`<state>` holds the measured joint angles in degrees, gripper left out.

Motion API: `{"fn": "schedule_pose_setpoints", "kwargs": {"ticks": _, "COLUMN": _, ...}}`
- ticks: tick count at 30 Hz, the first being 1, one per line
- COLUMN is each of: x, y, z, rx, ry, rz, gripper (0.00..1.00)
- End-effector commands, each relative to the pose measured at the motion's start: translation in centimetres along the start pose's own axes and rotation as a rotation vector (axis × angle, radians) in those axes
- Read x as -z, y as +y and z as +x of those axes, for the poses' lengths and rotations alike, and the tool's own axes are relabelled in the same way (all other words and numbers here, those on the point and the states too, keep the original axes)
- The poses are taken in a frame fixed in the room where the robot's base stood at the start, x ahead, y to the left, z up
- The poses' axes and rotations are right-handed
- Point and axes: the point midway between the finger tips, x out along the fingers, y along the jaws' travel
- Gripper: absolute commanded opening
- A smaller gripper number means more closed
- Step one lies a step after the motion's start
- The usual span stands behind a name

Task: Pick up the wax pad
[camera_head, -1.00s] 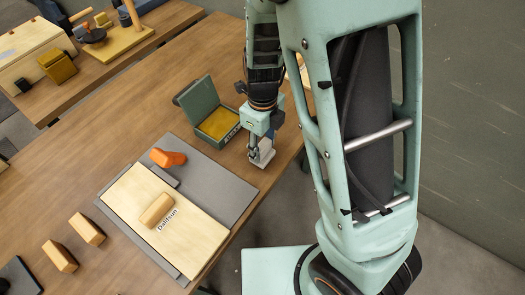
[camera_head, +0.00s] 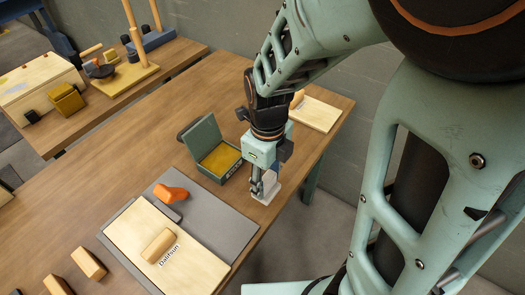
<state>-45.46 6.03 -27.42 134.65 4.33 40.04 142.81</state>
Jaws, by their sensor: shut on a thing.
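My gripper (camera_head: 258,187) points down near the right front edge of the table, just right of an open green case (camera_head: 224,172). It is shut on a small pale block (camera_head: 271,189), partly hidden by the fingers. I cannot tell whether the block still touches the table. The open case holds a flat yellow pad (camera_head: 221,158) and its lid stands tilted up on the left. No label shows which of these is the wax pad.
On the wooden table (camera_head: 120,170), a grey mat (camera_head: 215,215) bears a pale board (camera_head: 190,260) with a wooden block and an orange object (camera_head: 171,193). Another board (camera_head: 318,114) lies behind my gripper. A second table with boxes stands at back left.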

Motion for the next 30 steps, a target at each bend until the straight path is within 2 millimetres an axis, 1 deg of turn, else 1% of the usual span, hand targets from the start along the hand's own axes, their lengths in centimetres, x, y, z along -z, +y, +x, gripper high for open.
{"fn": "schedule_pose_setpoints", "kwargs": {"ticks": 1, "x": 0.7, "y": 0.9, "z": -0.8, "rx": -0.002, "ry": -0.003, "rz": -0.004, "gripper": 0.18}}
{"fn": "schedule_pose_setpoints", "kwargs": {"ticks": 3, "x": 1.8, "y": 1.9, "z": -1.4, "rx": -0.002, "ry": -0.003, "rz": -0.003, "gripper": 0.18}}
{"fn": "schedule_pose_setpoints", "kwargs": {"ticks": 9, "x": 4.1, "y": 4.4, "z": -2.9, "rx": -0.001, "ry": -0.006, "rz": -0.002, "gripper": 0.18}}
{"fn": "schedule_pose_setpoints", "kwargs": {"ticks": 12, "x": 4.9, "y": 5.2, "z": -3.2, "rx": 0.001, "ry": -0.006, "rz": -0.001, "gripper": 0.18}}
{"fn": "schedule_pose_setpoints", "kwargs": {"ticks": 19, "x": 5.9, "y": 6.2, "z": -3.8, "rx": 0.000, "ry": -0.003, "rz": 0.000, "gripper": 0.18}}
{"fn": "schedule_pose_setpoints", "kwargs": {"ticks": 30, "x": 6.2, "y": 6.4, "z": -3.9, "rx": 0.000, "ry": 0.001, "rz": 0.000, "gripper": 0.18}}
